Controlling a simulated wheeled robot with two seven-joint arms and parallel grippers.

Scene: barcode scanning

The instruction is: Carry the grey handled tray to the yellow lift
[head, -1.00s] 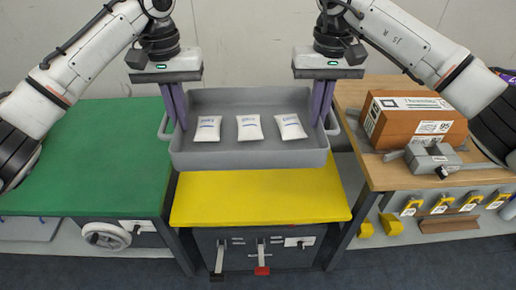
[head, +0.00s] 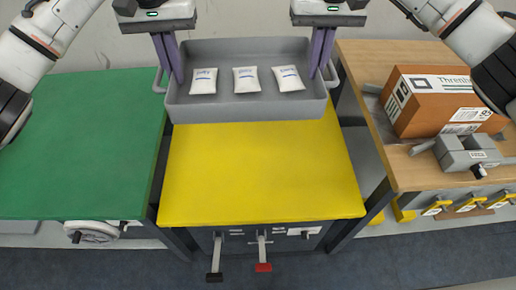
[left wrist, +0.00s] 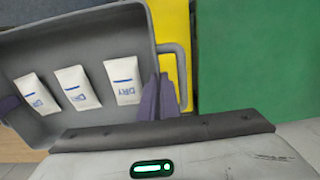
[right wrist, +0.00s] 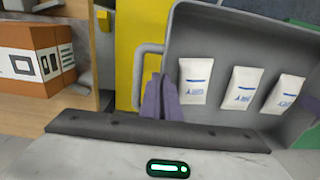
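The grey handled tray (head: 250,110) is level over the far part of the yellow lift (head: 262,175) and hides its back edge. I cannot tell whether it touches the lift. Three white packets lie in it: left (head: 203,81), middle (head: 246,79) and right (head: 288,78). My left gripper (head: 174,77) is at the tray's left handle (left wrist: 184,75), its purple fingers close together. My right gripper (head: 317,72) is at the right handle (right wrist: 138,75) in the same way. Both appear shut on the tray's handles, though the exact contact is partly hidden.
A green table (head: 80,160) stands to the left. A wooden table (head: 380,75) on the right holds a brown box (head: 435,100) and a grey device (head: 467,153). Levers (head: 262,250) show on the lift's front. The near part of the lift's top is bare.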

